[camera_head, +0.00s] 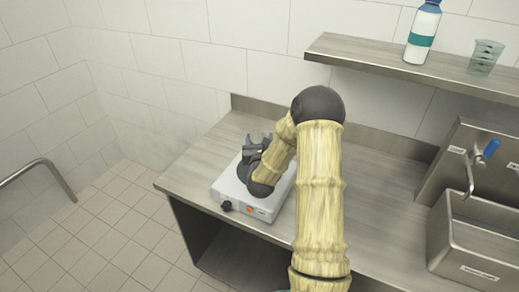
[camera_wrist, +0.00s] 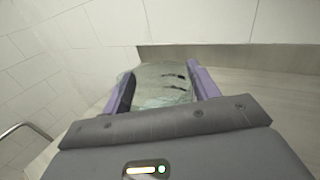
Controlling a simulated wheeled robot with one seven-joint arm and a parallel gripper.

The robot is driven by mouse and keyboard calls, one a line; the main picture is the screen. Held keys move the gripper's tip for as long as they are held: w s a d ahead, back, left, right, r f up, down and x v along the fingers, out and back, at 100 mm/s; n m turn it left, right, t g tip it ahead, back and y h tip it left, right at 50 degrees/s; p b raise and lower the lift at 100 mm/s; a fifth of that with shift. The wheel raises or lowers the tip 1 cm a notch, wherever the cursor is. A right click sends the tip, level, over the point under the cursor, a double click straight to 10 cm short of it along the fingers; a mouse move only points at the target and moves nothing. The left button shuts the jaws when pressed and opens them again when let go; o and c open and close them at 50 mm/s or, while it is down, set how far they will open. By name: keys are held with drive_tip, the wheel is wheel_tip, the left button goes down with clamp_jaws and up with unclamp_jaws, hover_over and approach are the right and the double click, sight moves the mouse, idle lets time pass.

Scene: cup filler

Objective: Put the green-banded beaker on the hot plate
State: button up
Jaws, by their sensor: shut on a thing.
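A clear glass beaker (camera_wrist: 160,88) with dark marks on its wall stands between the two fingers of my gripper (camera_wrist: 160,80) in the wrist view. My gripper is shut on it. I cannot make out a green band on it. In the head view my gripper (camera_head: 257,142) is above the white hot plate (camera_head: 234,190), over its back part. The hot plate has a black knob and an orange switch on its front. The held beaker cannot be made out in the head view, and my arm covers part of the hot plate. I cannot tell whether the beaker touches the plate.
The hot plate stands on a steel bench (camera_head: 205,150) near its left end. A wall shelf (camera_head: 390,71) holds a white bottle with a teal band (camera_head: 423,33) and another clear beaker (camera_head: 485,58). A sink (camera_head: 475,235) with a blue-handled tap (camera_head: 484,158) is at right.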

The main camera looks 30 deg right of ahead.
drive_tip(key=shift+f+p, duration=0.45)
drive_tip(key=shift+f, duration=1.6)
drive_tip(key=shift+f, duration=0.2)
drive_tip(key=o, duration=1.1)
drive_tip(key=shift+r, duration=0.1)
drive_tip(key=shift+r, duration=0.15)
drive_tip(key=shift+s+a, duration=0.15)
drive_tip(key=shift+s, duration=0.05)
drive_tip(key=b+v, duration=0.3)
drive_tip(key=v, duration=0.7)
drive_tip(key=shift+s, duration=0.15)
drive_tip(key=shift+s+a+b, duration=0.3)
drive_tip(key=shift+s+a, duration=0.05)
drive_tip(key=shift+s, duration=0.15)
